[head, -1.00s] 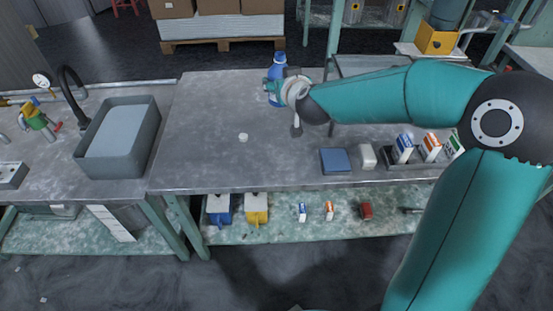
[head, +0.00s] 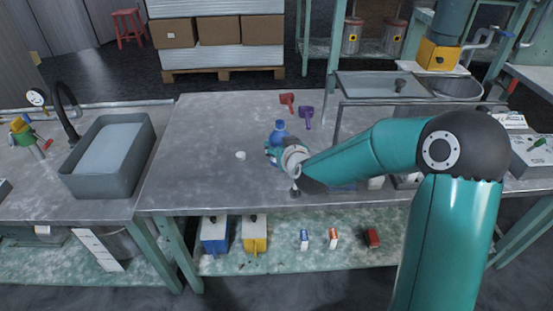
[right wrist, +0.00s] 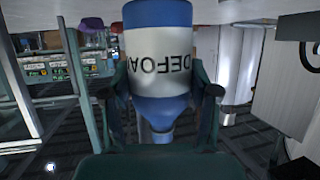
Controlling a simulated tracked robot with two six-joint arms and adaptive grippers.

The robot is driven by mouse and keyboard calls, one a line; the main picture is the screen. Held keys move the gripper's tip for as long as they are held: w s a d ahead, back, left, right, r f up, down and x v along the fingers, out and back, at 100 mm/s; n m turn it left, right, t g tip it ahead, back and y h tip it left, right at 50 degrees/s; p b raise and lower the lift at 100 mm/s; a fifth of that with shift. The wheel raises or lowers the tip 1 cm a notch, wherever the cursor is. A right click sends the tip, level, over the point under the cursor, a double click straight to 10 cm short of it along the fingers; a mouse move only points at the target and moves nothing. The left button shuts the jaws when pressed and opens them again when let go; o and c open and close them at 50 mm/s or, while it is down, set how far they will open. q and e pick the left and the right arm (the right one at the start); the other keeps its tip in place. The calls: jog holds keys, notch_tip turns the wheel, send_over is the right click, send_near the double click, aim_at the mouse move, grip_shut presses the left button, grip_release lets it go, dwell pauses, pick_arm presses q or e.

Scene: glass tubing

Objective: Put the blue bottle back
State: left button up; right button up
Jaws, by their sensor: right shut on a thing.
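The blue bottle (head: 279,130) has a white label band and shows over the middle of the grey worktable (head: 205,140) in the head view. My right gripper (head: 276,152) is shut on it. In the right wrist view the bottle (right wrist: 160,50) fills the space between the two fingers, with its label lettering upside down and its narrow end pointing down in the picture. I cannot tell whether its base touches the tabletop. My left gripper is not in view.
A red scoop (head: 287,100) and a purple scoop (head: 306,116) lie behind the bottle. A small white disc (head: 240,155) lies left of it. A grey basin (head: 110,155) stands on the left bench. My right arm hides part of the table's right side; the table's left side is clear.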

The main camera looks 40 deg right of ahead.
notch_tip(320, 180, down, 4)
jog(key=shift+r+b, duration=0.25)
jog(key=shift+b, duration=0.15)
jog(key=o, duration=1.4)
jog(key=shift+r, duration=0.1)
jog(key=p+v, duration=0.1)
jog(key=v, duration=1.1)
jog(key=shift+p, duration=0.3)
